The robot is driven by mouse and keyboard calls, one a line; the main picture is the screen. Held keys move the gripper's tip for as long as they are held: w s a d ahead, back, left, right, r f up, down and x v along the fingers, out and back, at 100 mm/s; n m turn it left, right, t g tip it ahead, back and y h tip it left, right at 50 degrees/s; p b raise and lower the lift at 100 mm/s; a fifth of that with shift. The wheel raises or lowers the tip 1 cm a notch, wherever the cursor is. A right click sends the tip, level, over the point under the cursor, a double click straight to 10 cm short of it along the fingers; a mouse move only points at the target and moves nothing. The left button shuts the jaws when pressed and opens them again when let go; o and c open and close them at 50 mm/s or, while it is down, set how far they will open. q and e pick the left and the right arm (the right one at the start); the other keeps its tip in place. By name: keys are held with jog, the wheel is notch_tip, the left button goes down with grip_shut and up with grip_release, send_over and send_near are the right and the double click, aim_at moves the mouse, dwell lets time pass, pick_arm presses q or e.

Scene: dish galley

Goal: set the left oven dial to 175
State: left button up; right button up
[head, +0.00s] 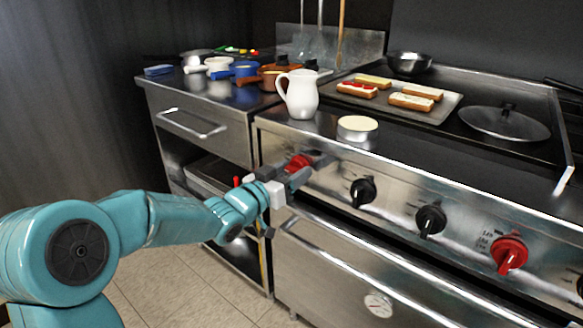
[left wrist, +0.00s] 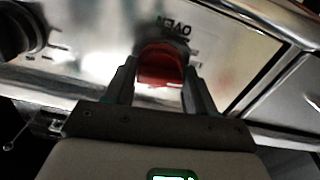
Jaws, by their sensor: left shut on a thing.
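The left oven dial (head: 298,161) is red and sits at the left end of the stove's front panel. My left gripper (head: 304,172) is at this dial, with its fingers on either side of it. In the left wrist view the red dial (left wrist: 161,66) lies between the two fingers of my left gripper (left wrist: 161,85), which is shut on it. The word OVEN shows upside down by the dial. The dial's number marks and its setting cannot be read. My right gripper is not in view.
Two black knobs (head: 363,191) and another red dial (head: 509,253) follow to the right on the panel. The oven door handle (head: 330,248) runs below. A white pitcher (head: 299,94) and a round cream-topped dish (head: 357,128) stand above, near the stove's front edge.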

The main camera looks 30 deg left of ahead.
pick_arm(q)
jog(key=shift+n+p, duration=0.45)
jog(key=shift+n, duration=1.15)
jog(key=o, duration=1)
jog(key=s, duration=0.5)
jog(key=s+p, duration=0.1)
jog(key=s, duration=0.5)
jog(key=s+a+p, duration=0.1)
jog(key=s, duration=0.4)
jog(key=shift+s+a, duration=0.1)
jog(key=shift+s, duration=0.05)
